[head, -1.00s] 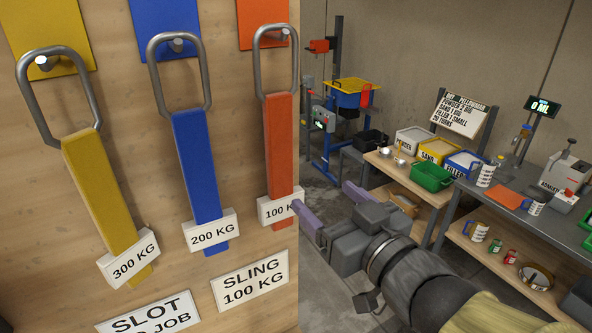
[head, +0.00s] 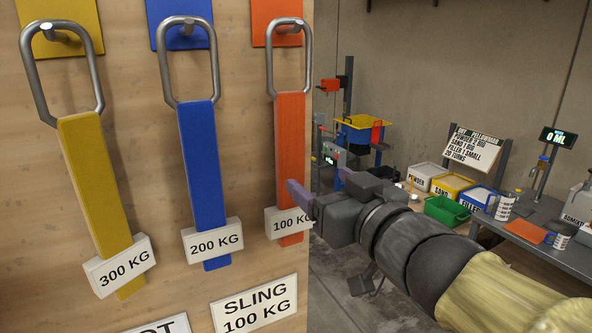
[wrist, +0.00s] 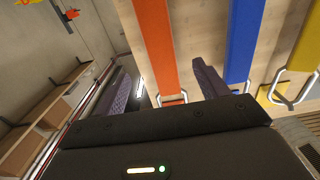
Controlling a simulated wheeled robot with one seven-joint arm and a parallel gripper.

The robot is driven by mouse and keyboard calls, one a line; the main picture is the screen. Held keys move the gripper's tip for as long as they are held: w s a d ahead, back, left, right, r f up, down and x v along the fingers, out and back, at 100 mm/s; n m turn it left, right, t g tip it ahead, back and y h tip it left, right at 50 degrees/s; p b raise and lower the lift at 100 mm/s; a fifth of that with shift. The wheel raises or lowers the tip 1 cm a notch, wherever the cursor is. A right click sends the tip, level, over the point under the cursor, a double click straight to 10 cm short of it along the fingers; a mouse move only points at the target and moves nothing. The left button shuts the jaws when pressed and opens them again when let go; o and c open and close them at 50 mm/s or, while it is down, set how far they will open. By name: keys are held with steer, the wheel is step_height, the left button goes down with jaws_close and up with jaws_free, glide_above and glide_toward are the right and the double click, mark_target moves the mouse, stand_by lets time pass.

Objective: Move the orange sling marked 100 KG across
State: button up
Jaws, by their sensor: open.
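My gripper is open and empty, at the sling's lower right, about label height. In the wrist view, the orange strap (wrist: 155,45) shows between the two purple fingers of my gripper (wrist: 165,78). I cannot tell whether the strap is within their depth or beyond them.
A blue 200 KG sling (head: 203,160) and a yellow 300 KG sling (head: 92,180) hang to the left. A SLING 100 KG sign (head: 255,305) is below. At right, benches hold a green bin (head: 447,210) and several boxes.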

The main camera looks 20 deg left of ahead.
mark_target(293, 148)
steer(key=p+x, duration=0.1)
steer(key=x, duration=1)
steer(key=shift+w+a, duration=0.25)
steer(key=shift+a, duration=0.1)
steer(key=c, duration=1.4)
steer(key=shift+r+p, duration=1.1)
steer(key=shift+p, duration=0.05)
steer(key=shift+s+d, duration=0.1)
steer(key=shift+d, duration=0.05)
steer(key=shift+p+v, duration=2.3)
steer(key=shift+v, duration=4.6)
